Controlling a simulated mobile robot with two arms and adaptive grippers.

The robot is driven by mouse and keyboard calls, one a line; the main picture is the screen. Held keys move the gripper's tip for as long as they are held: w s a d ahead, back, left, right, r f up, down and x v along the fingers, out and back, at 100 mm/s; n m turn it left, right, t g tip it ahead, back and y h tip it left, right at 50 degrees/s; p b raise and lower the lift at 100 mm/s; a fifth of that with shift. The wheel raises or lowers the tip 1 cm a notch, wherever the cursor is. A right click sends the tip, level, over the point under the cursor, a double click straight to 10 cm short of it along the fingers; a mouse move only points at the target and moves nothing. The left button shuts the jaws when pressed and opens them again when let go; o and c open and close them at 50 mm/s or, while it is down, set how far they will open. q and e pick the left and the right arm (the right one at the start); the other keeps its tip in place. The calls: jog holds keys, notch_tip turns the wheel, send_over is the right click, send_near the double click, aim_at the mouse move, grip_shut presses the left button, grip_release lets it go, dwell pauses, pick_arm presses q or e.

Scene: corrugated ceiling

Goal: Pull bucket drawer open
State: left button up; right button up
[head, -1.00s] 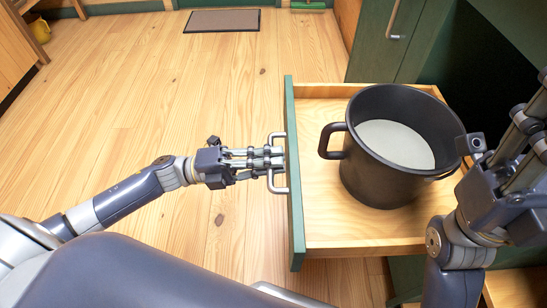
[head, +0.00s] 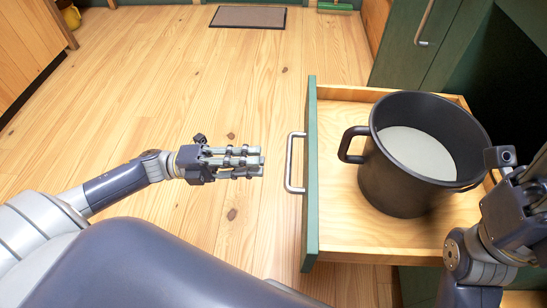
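The drawer (head: 335,236) is pulled out of the green cabinet, with a green front and a pale wood inside. Its metal handle (head: 290,162) is on the drawer front, facing left. A black bucket (head: 393,184) with side handles stands upright in the drawer; its inside shows a light grey bottom or content. My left gripper (head: 262,161) is left of the handle, apart from it and empty; its fingers look close together, and I cannot tell if they are shut. My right gripper (head: 515,165) is at the right edge by the bucket's rim, partly cut off.
A green cabinet door (head: 405,45) with a metal handle stands behind the drawer. Wooden floor (head: 190,85) is clear to the left.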

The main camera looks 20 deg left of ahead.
pick_arm(q)
jog(key=shift+v, duration=1.75)
